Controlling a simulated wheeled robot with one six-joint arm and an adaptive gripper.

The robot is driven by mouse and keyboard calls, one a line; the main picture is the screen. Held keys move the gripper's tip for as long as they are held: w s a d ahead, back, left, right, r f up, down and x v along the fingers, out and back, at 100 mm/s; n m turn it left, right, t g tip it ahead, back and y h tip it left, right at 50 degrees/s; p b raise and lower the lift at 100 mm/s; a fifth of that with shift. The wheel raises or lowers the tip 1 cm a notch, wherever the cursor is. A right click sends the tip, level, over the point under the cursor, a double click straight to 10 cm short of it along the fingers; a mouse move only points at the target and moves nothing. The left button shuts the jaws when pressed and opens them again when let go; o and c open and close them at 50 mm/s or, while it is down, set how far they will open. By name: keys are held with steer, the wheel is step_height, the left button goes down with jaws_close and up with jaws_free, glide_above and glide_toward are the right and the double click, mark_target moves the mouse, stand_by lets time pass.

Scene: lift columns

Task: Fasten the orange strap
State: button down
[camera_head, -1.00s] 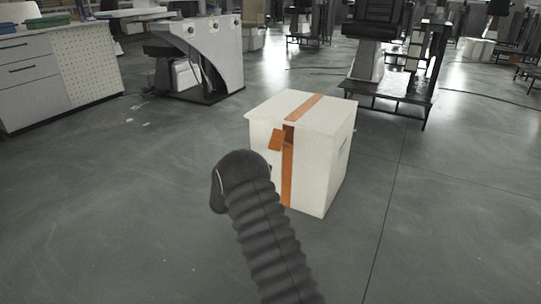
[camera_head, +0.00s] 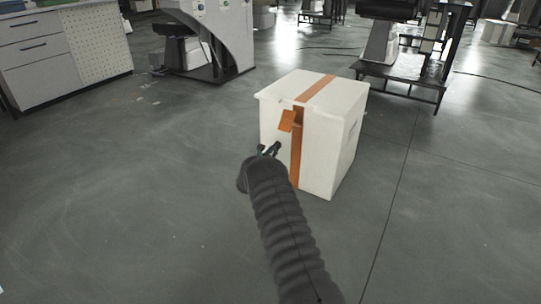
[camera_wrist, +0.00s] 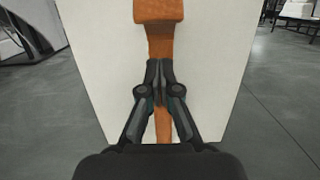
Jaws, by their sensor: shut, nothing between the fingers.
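The orange strap (camera_head: 296,155) runs over the top of a white box (camera_head: 336,150) and down its front face. Near the top of the front, a loose orange end or flap (camera_head: 287,120) sticks out to the left at a tilt. In the wrist view the strap (camera_wrist: 161,45) runs down the middle of the box face, with the wider flap (camera_wrist: 158,10) at the top edge. My gripper (camera_head: 268,150) is in front of the box, left of the strap in the head view. In the wrist view its closed, empty fingertips (camera_wrist: 160,68) overlap the strap below the flap; contact cannot be told.
The box stands on open grey floor. A white cabinet (camera_head: 40,60) is at the back left, a curved white machine (camera_head: 215,35) at the back, and a black-framed lift stand (camera_head: 405,75) behind right. Floor around the box is clear.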

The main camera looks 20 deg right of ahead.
mark_target(290, 128)
steer(key=shift+w+d+r, duration=0.3)
steer(key=shift+d+r, duration=0.1)
steer(key=shift+r, duration=0.2)
steer(key=shift+w+d+r, duration=0.35)
steer(key=shift+d+r, duration=0.1)
steer(key=shift+r, duration=0.1)
steer(key=shift+w+d+r, duration=0.3)
steer(key=shift+d+r, duration=0.1)
steer(key=shift+r, duration=0.2)
steer(key=shift+a+r, duration=0.1)
